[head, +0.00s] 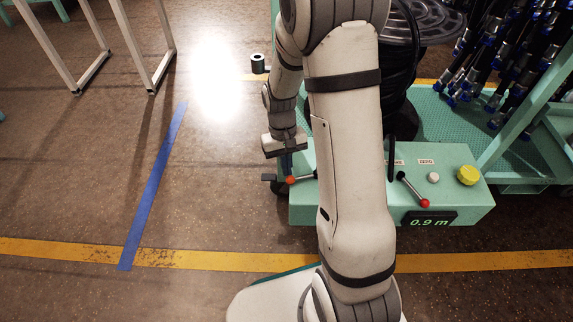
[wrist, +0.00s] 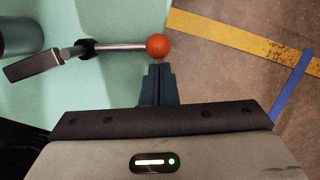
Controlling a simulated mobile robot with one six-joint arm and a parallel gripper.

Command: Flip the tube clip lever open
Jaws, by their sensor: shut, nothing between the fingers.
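A lever with an orange ball (wrist: 158,46) on a metal rod (wrist: 118,47) sticks out from a dark pivot on the green machine surface. A flat grey plate (wrist: 32,67) sits at the pivot's left end. This looks like the tube clip lever. In the head view its ball (head: 291,180) shows at the left end of the green box. My gripper (wrist: 159,68) is shut and empty, its fingertips right beside the ball; I cannot tell whether they touch. In the head view my gripper (head: 287,163) is just above the ball, its fingers partly hard to make out.
The green box (head: 350,213) carries a second lever with a red ball (head: 424,203), a white button (head: 433,177), a yellow knob (head: 468,175) and a display (head: 429,221) reading 0.9 m. A hose rack (head: 490,60) stands at the right.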

